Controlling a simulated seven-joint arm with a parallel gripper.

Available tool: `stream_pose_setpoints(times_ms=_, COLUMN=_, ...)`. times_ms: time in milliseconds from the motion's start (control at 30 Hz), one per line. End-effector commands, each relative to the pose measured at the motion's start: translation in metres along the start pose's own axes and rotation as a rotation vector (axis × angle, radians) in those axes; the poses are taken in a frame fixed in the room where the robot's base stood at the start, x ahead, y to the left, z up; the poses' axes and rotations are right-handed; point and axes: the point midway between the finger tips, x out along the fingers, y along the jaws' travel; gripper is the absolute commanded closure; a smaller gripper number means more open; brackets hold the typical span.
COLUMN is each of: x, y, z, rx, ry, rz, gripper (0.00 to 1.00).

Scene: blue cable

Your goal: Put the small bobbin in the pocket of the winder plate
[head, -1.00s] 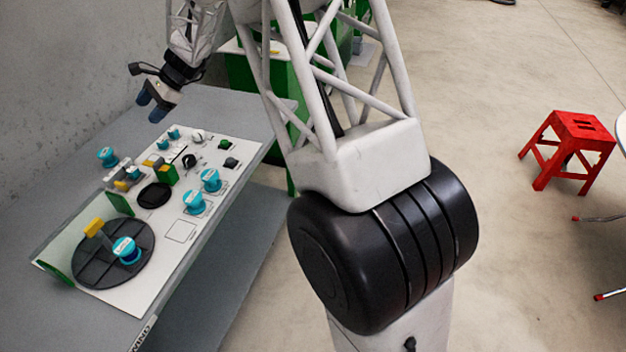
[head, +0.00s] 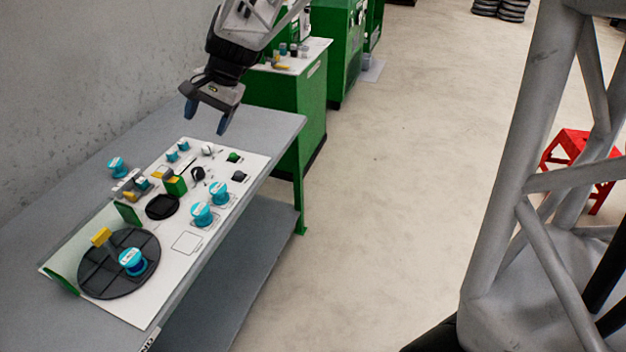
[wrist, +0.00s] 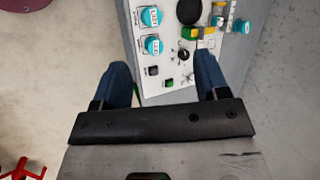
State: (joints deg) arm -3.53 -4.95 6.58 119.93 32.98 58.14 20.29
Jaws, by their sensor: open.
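Several blue bobbins stand on and around the white panel (head: 212,170). Two small ones (head: 183,145) are at its far end, and two larger ones (head: 202,214) are at its right side. One bobbin (head: 132,261) sits on the large dark round plate (head: 96,277), and another (head: 117,168) stands on the bench left of the panel. A smaller black disc (head: 162,207) has a squarish recess; I cannot tell for certain which disc is the winder plate. My gripper (head: 206,121) is open and empty above the panel's far end; its fingers also show in the wrist view (wrist: 162,66).
The grey bench (head: 262,124) has free room at its far end. Yellow and green blocks (head: 173,183) and dark knobs rise from the panel. A wall runs along the left.

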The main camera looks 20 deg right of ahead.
Motion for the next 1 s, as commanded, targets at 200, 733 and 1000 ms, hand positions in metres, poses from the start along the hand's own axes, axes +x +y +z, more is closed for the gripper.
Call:
stream_pose_setpoints(times_ms=200, x=-0.023, y=0.045, z=0.037, rx=-0.114, ry=0.067, rz=0.060, gripper=0.32)
stream_pose_setpoints(times_ms=733, x=-0.053, y=0.157, z=0.118, rx=-0.382, ry=0.210, rz=0.231, gripper=0.32)
stream_pose_setpoints(times_ms=1000, x=-0.059, y=0.213, z=0.155, rx=-0.514, ry=0.276, rz=0.329, gripper=0.32)
